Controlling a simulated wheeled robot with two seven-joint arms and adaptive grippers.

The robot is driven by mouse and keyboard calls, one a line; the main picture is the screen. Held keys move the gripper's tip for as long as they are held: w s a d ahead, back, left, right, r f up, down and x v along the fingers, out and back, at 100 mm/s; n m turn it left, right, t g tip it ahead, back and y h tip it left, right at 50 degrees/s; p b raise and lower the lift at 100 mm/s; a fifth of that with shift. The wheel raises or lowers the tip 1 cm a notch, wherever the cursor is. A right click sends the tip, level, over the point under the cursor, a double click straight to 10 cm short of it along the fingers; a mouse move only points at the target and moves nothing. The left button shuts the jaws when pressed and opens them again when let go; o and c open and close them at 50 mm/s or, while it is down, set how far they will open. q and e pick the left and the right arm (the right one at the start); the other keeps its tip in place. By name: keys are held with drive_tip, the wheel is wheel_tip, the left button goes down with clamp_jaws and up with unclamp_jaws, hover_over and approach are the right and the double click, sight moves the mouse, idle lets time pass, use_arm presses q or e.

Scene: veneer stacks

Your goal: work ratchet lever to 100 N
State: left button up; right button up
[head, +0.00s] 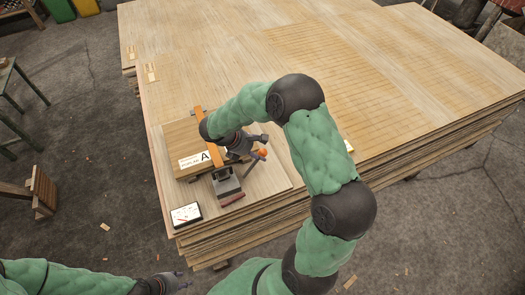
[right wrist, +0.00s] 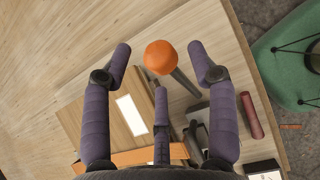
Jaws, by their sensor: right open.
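The ratchet lever ends in an orange ball knob (head: 263,153). In the right wrist view the knob (right wrist: 160,57) lies between my spread fingertips, with a gap on each side; its dark shaft runs down toward the grey ratchet body (right wrist: 196,128). My right gripper (head: 260,147) is open at the lever. The ratchet body (head: 226,181) sits in front of a wooden block (head: 181,139) labelled A. An orange strap (head: 215,158) crosses the block. A small white display (head: 186,214) lies near the sheet corner; its reading is too small to tell. My left gripper (head: 178,282) is low at the bottom edge, its opening unclear.
The block and ratchet rest on a large veneer stack (head: 330,60). A dark red cylinder (head: 231,198) lies beside the ratchet, near the stack's front edge. Wooden and green furniture stands on the floor at left.

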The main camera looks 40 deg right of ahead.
drive_tip(key=p+v, duration=0.3)
drive_tip(key=v, duration=0.2)
drive_tip(key=shift+f, duration=0.1)
idle(0.5)
drive_tip(key=s+a+f+m+t+y, duration=0.1)
drive_tip(key=s+a+f+m+y, duration=0.2)
drive_tip(key=s+a+f+m, duration=0.2)
drive_tip(key=s+a+f+m+y, duration=0.4)
drive_tip(key=a+f, duration=0.4)
drive_tip(key=a, duration=0.3)
drive_tip(key=s+a+f+m+t+y, duration=0.1)
drive_tip(key=s+a+f+m+y, duration=0.2)
drive_tip(key=s+a+f+m, duration=0.3)
drive_tip(key=shift+a+f+m+t+y, duration=0.35)
drive_tip(key=shift+a+f+m, duration=0.55)
drive_tip(key=shift+a, duration=0.3)
drive_tip(key=shift+r, duration=0.1)
